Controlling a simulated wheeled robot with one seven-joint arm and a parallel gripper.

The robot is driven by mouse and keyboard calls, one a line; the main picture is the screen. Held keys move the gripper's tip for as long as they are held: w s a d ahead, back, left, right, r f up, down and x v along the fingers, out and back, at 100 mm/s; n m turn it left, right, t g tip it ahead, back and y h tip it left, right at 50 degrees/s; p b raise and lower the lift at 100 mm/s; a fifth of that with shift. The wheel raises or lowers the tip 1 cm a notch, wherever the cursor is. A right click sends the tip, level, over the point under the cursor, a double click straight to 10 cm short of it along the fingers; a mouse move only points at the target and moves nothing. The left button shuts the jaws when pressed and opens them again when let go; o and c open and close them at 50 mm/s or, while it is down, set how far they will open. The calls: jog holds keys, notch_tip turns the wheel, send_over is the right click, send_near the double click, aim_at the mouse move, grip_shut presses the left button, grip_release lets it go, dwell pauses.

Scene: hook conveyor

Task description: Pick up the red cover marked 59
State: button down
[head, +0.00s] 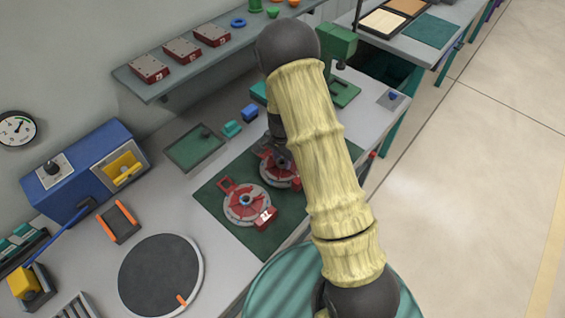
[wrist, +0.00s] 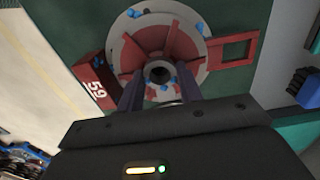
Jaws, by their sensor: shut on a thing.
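The red cover marked 59 (wrist: 133,53) lies on a round grey disc (wrist: 199,73) in the wrist view. Its white 59 is on a red block at the left, and a red open loop sticks out to the right. My gripper (wrist: 160,76) has its two dark fingers on either side of the cover's centre and is shut on it. In the head view this cover (head: 269,170) shows partly under my gripper (head: 284,161), with my arm hiding its right side. The cover still appears to be at the disc; I cannot tell any gap.
A second red cover on a grey disc (head: 236,210) sits close by on the green mat (head: 220,190). Small teal and blue blocks (head: 250,113) stand behind. A shelf (head: 160,88) with three red boxes is at the back. A dark round turntable (head: 158,277) is at the front left.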

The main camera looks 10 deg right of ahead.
aim_at(282, 161)
notch_tip(282, 161, up, 8)
jog(key=shift+r+b, duration=0.1)
jog(key=shift+b, duration=0.75)
